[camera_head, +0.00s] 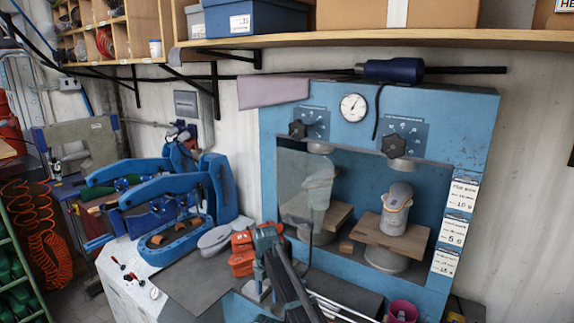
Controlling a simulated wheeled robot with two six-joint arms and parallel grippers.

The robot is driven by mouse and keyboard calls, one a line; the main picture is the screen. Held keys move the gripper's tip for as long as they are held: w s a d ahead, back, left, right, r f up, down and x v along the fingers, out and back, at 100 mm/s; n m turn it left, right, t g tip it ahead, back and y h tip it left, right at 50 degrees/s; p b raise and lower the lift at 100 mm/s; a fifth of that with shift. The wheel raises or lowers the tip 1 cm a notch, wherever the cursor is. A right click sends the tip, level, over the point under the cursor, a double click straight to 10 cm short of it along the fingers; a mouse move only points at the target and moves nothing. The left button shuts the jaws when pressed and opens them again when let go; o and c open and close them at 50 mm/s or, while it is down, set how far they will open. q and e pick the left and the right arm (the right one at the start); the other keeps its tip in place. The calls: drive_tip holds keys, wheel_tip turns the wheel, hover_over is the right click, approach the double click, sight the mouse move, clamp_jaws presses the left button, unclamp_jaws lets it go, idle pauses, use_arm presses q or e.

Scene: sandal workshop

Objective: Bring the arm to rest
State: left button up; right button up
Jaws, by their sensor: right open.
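My right gripper (279,264) is at the bottom centre, in front of the blue press. It is open, and I see nothing between its fingers. Its dark parts overlap the bench tools there, so its exact outline is hard to make out. My left gripper is not in view.
The blue press (480,110) has a gauge, two knobs and an open bay with a wooden block (375,229) inside. Orange pieces (242,262) and a grey sole (214,240) lie beside the gripper. A blue machine (225,190) stands left. A shelf (400,40) hangs above. A dark mat (200,292) has bare room.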

sight(268, 305)
drive_tip(key=shift+f+b, duration=2.3)
drive_tip(key=shift+f, duration=0.5)
drive_tip(key=shift+d, duration=0.1)
